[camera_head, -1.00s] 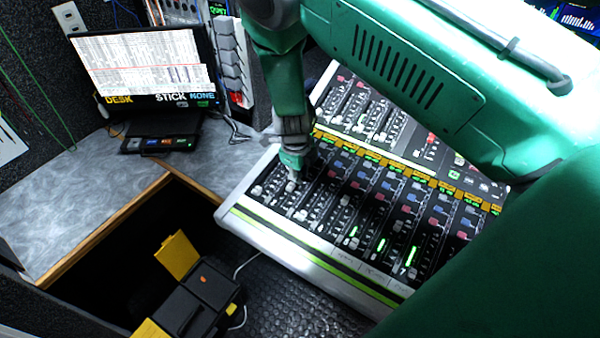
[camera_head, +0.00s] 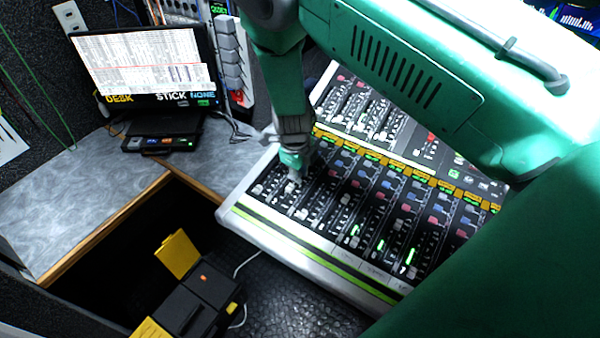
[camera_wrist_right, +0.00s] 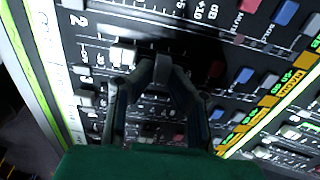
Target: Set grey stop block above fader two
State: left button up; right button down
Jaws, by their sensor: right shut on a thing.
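In the right wrist view, my right gripper (camera_wrist_right: 163,78) is shut on the grey stop block (camera_wrist_right: 162,68), a small dark grey piece between its fingertips. The block is at the strip marked 2, close to the pale cap of fader two (camera_wrist_right: 122,55), on the scale side of it. I cannot tell whether the block touches the panel. In the head view my right gripper (camera_head: 292,172) points down at the left part of the mixing desk (camera_head: 288,232); the block is hidden or too small to make out there. My left gripper is not in view.
Neighbouring fader caps and coloured buttons stand close around the gripper. A black case with yellow parts (camera_head: 178,254) is below, in front of the desk.

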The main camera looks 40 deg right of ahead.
jog(key=shift+a+r+p, duration=0.25)
jog(key=shift+r+p, duration=0.25)
jog(key=shift+r, duration=0.25)
jog(key=shift+d+f, duration=0.1)
jog(key=shift+d, duration=0.05)
dwell(1.3)
jog(key=shift+d+f+b, duration=0.1)
jog(key=shift+f+b, duration=0.5)
jog(key=shift+f, duration=0.65)
